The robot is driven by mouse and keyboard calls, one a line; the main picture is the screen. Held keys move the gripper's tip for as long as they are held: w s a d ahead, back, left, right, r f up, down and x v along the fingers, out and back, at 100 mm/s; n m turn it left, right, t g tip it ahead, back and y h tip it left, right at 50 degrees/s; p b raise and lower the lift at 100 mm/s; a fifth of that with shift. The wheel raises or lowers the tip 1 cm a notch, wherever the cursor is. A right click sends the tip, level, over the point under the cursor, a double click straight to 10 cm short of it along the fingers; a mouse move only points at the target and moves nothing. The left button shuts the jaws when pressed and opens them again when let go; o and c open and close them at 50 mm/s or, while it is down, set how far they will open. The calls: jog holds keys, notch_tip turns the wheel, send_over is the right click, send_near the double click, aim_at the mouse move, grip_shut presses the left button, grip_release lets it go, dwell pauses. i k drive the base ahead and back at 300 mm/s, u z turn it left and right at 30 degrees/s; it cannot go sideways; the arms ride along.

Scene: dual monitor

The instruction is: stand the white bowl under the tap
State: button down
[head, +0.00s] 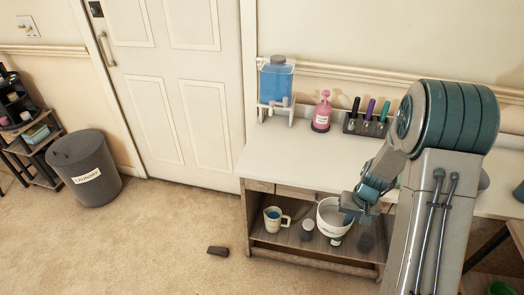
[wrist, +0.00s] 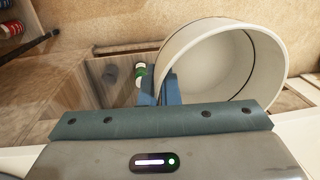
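The white bowl (head: 333,228) is in front of the low shelf opening under the counter, its open mouth facing up. In the wrist view the bowl (wrist: 215,65) fills the upper right, with its inside showing. My gripper (head: 352,208) is at the bowl's right side in the head view. In the wrist view its blue fingers (wrist: 165,88) are close together on the bowl's wall, pinching it near the rim. The tap (head: 285,101) is on the front of a blue water tank (head: 276,80), which stands on a white stand at the counter's back left.
A pink pump bottle (head: 322,112) and a rack of coloured bottles (head: 366,122) stand on the white counter (head: 275,150). The counter in front of the tank is clear. A mug (head: 273,219) and a small jar (head: 307,230) are on the shelf beside the bowl.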

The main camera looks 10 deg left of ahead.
aim_at(270, 142)
jog(key=u, duration=0.5)
jog(key=k, duration=0.6)
jog(key=u, duration=1.2)
jog(key=i, duration=0.9)
jog(key=z, duration=0.55)
jog(key=i, duration=0.5)
jog(key=z, duration=0.55)
